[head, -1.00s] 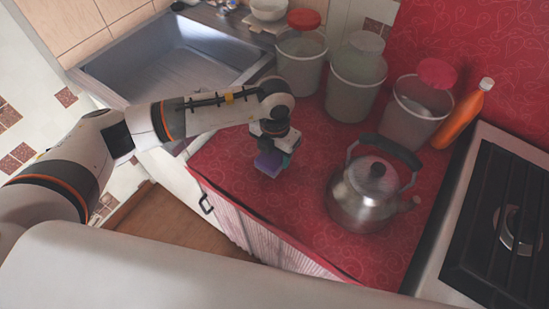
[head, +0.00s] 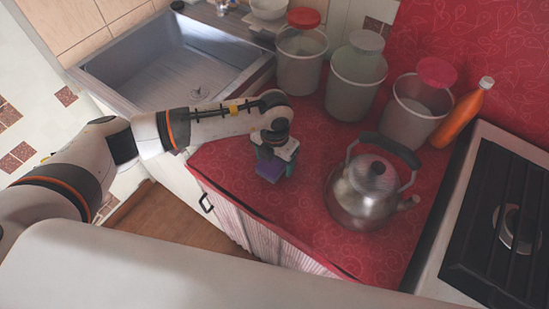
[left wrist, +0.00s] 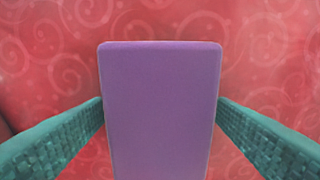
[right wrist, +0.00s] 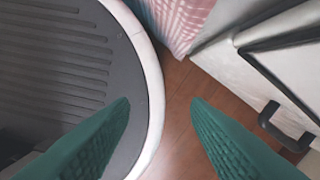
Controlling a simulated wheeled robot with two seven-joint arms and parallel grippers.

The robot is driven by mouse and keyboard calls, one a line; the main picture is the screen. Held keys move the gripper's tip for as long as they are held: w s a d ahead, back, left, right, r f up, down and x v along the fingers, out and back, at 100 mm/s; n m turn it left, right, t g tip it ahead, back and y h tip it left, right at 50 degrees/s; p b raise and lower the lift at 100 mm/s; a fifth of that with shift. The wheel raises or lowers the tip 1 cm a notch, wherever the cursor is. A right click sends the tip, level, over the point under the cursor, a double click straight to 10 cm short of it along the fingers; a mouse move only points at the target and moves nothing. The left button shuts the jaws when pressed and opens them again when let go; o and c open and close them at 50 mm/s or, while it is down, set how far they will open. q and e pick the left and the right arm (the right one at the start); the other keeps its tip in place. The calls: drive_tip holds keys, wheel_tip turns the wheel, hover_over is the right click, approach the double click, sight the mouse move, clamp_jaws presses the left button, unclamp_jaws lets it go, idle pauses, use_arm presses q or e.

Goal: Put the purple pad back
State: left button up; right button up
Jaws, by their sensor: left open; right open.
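The purple pad (head: 269,172) is at the red counter near its front edge, left of the kettle. In the left wrist view the pad (left wrist: 160,110) fills the middle, a flat block with rounded corners. My left gripper (head: 273,163) is open around it, one teal finger on each side. I cannot tell whether the fingers touch the pad or whether its underside rests on the cloth. My right gripper (right wrist: 160,103) is open and empty, seen only in the right wrist view, above the brown floor.
A steel kettle (head: 362,200) stands right of the pad. Several grey canisters line the back, with an orange bottle (head: 463,115) beside them. The sink (head: 165,75) is at the left, the stove (head: 505,215) at the right. Red cloth (head: 300,225) is clear in front.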

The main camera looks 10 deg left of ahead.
sight(275, 160)
use_arm(q)
drive_tip(key=shift+r, duration=0.15)
wheel_tip(275, 160, up, 12)
drive_tip(key=b, duration=0.1)
drive_tip(key=shift+b, duration=0.3)
drive_tip(key=shift+d, duration=0.1)
